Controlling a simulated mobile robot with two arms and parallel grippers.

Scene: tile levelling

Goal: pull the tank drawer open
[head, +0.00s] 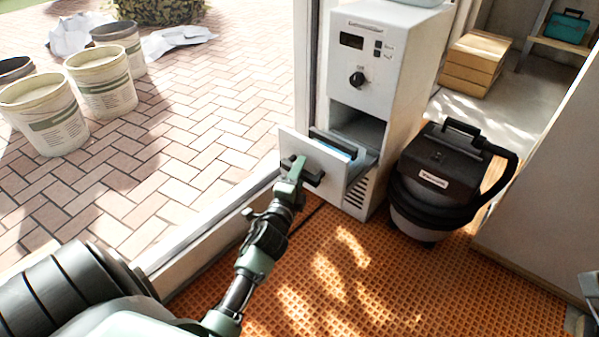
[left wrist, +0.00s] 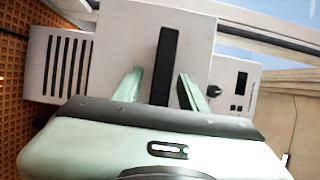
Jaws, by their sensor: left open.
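The white cabinet (head: 377,75) stands by the doorway with its tank drawer (head: 305,151) pulled out from the lower bay. A bluish tank part (head: 343,147) shows behind the drawer front. My left gripper (head: 298,168) is at the dark handle (head: 314,178) on the drawer front. In the left wrist view the handle (left wrist: 165,62) stands between the two green fingers of my left gripper (left wrist: 160,84). The fingers are open, with a gap on each side of the handle. The drawer front (left wrist: 125,35) fills the middle of that view. My right gripper is not in view.
A black and grey vacuum (head: 440,180) stands close to the right of the cabinet. Orange grid matting (head: 330,280) covers the floor in front and is clear there. A door sill (head: 215,218) runs along the left. Buckets (head: 100,80) stand on the paving outside.

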